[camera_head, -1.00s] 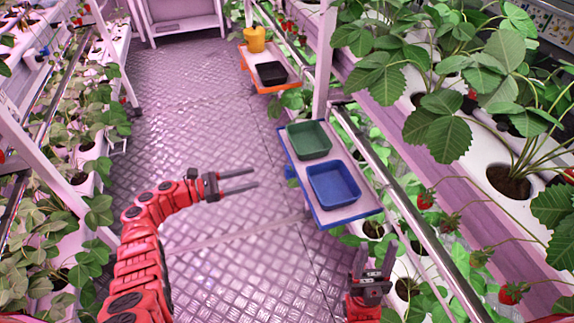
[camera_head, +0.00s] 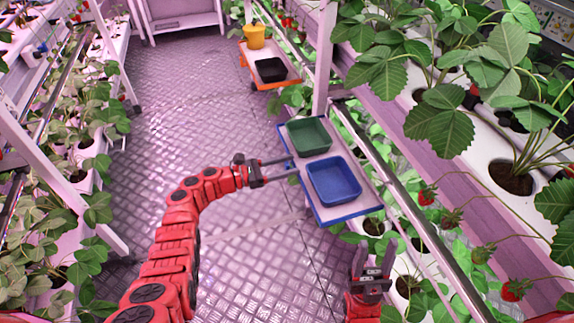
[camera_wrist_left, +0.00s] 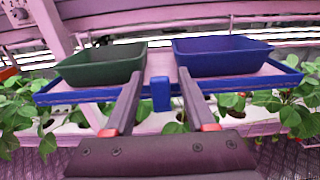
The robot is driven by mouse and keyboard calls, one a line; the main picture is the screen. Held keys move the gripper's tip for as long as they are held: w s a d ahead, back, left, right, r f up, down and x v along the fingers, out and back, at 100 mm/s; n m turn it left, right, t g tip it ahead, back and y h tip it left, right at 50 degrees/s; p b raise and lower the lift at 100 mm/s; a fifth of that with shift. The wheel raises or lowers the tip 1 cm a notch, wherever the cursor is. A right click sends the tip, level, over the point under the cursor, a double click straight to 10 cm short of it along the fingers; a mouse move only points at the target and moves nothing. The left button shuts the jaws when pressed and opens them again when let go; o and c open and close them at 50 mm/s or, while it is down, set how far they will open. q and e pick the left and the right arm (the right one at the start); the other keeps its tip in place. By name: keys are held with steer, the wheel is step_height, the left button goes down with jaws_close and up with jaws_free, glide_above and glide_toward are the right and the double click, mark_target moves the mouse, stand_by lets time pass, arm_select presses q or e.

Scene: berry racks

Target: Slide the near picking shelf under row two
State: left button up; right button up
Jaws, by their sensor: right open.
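The near picking shelf (camera_head: 352,211) is a pale board with a blue rim, right of the aisle in the head view. It carries a green tray (camera_head: 308,136) and a blue tray (camera_head: 334,181). My left gripper (camera_head: 290,167) is open at the shelf's aisle-side edge. In the left wrist view, the shelf's blue tab (camera_wrist_left: 160,93) sits between the open left fingers (camera_wrist_left: 160,98), with a gap on each side. The green tray (camera_wrist_left: 100,66) and blue tray (camera_wrist_left: 222,56) stand beyond them. My right gripper (camera_head: 374,262) is open and empty, lower right, near the plant row.
A metal rail (camera_head: 400,190) and strawberry plants run along the right, with a white post (camera_head: 323,60). The patterned aisle floor (camera_head: 190,115) is clear.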

arm_select(q)
jaws_close()
stand_by(1.2)
